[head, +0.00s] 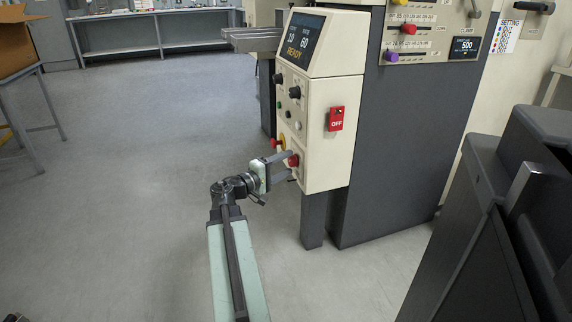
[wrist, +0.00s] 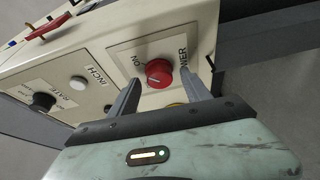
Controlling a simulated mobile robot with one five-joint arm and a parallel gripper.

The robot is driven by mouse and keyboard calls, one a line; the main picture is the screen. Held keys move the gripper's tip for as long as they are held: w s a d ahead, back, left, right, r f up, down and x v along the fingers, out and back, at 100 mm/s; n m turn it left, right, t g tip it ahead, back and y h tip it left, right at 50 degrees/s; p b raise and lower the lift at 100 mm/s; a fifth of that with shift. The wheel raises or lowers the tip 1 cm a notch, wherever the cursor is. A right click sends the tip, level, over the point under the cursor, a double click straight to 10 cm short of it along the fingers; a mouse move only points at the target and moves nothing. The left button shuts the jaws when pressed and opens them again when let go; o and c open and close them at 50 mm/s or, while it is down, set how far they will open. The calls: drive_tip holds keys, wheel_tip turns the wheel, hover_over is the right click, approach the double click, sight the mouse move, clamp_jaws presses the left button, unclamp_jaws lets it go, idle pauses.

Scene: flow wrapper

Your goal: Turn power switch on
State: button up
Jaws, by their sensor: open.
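A red round knob (wrist: 159,72) sits on a pale plate on the cream control cabinet. "ON" is printed beside it, and a second label is partly hidden by a finger, ending in what looks like "ER". In the head view the red knob (head: 293,160) is low on the cabinet's front. My gripper (wrist: 161,80) is open, with one finger on each side of the knob. I cannot tell whether the fingers touch it. In the head view my gripper (head: 290,166) is level with the knob, close to the panel.
A red "OFF" box (head: 336,118) is on the cabinet's side. A screen (head: 303,38) reading "READY" is above. Black knobs (head: 294,92) and a white button (wrist: 78,83) share the panel. A dark machine body (head: 500,200) stands at right.

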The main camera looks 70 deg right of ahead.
drive_tip(key=v, duration=0.7)
drive_tip(key=shift+w+a, duration=0.1)
